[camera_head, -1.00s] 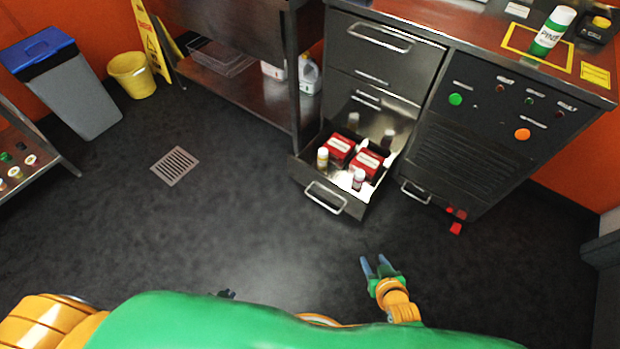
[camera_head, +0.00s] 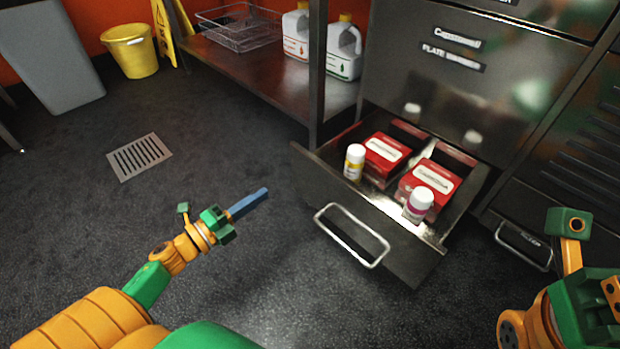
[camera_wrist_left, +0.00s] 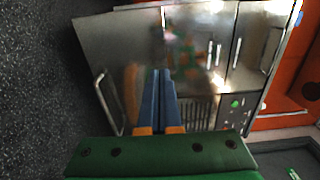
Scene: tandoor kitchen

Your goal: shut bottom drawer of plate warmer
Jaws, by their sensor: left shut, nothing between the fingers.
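The bottom drawer (camera_head: 345,205) of the plate warmer (camera_head: 440,90) stands pulled out in the head view. Its front carries a bar handle (camera_head: 351,236). Inside it are red boxes (camera_head: 384,152) and two white-capped bottles (camera_head: 354,162). My left gripper (camera_head: 262,193) is shut and empty, in front of the drawer and left of its handle, with a gap between. In the left wrist view its blue fingers lie together before a shiny metal front, with a handle (camera_wrist_left: 105,100) to their left. My right arm shows at the lower right, but its fingers are out of view.
A steel shelf unit (camera_head: 260,75) with white jugs (camera_head: 343,50) and a wire basket stands left of the drawer. Another handle (camera_head: 524,246) lies low at the right. The dark floor with a drain grate (camera_head: 140,157) is clear before the drawer.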

